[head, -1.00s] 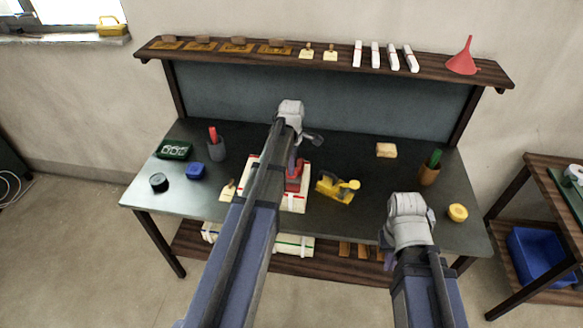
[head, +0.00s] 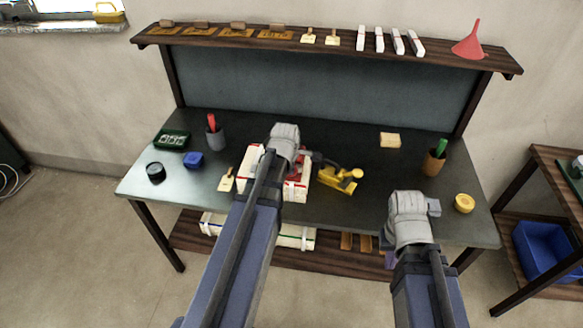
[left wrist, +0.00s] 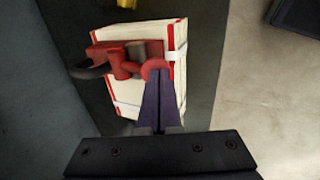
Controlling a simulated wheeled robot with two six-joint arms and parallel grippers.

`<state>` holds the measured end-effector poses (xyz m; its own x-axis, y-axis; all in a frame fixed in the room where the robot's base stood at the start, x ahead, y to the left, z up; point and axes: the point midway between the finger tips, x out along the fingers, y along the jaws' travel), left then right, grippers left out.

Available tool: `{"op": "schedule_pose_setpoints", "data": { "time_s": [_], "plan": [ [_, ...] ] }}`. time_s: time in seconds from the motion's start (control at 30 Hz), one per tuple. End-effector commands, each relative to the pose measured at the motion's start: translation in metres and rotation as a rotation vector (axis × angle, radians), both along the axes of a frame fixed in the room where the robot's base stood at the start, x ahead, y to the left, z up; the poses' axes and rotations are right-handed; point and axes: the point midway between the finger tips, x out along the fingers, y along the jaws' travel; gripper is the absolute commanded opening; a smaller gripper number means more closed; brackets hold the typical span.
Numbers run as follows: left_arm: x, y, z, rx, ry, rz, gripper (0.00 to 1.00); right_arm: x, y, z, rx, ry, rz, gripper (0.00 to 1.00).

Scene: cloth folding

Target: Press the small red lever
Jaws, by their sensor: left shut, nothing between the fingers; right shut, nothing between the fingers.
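A red device with a rounded red end (left wrist: 155,68) and a dark curved handle sits on a white box with red edges (left wrist: 172,40) in the left wrist view. I cannot tell which part is the lever. My left gripper (left wrist: 158,92) is shut and empty, its purple fingertips at the rounded red end; whether they touch cannot be told. In the head view the box (head: 300,190) is partly behind my left arm, which hides most of the red device. My right gripper (head: 389,259) is shut and empty, low at the table's front edge, mostly hidden by its wrist.
A yellow tool (head: 338,181) stands just right of the box. A wooden block (head: 390,140), a cup with a green item (head: 434,163) and a yellow round tin (head: 464,203) are on the right. A blue box (head: 193,160) and black tin (head: 156,172) are on the left.

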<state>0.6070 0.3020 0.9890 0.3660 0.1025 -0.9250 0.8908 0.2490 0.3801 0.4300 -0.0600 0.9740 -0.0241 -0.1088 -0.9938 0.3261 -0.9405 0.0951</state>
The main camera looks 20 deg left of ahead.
Motion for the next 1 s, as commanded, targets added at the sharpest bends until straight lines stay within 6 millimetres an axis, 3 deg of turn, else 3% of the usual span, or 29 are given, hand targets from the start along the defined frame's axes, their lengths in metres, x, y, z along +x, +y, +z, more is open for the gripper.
{"op": "schedule_pose_setpoints", "data": {
  "time_s": [0.07, 0.73, 1.0],
  "plan": [
    [-0.002, -0.001, -0.007, 0.0, 0.001, 0.0, 0.0, 0.0, 0.0, -0.007, 0.0, 0.0, 0.0, 0.0],
    [-0.001, 0.0, 0.013, -0.001, 0.004, 0.0, 0.0, 0.0, 0.0, 0.013, 0.0, 0.0, 0.0, 0.0],
    [-0.001, 0.0, 0.012, -0.001, 0.004, 0.0, 0.0, 0.0, 0.0, 0.013, 0.0, 0.0, 0.0, 0.0]
  ]
}}
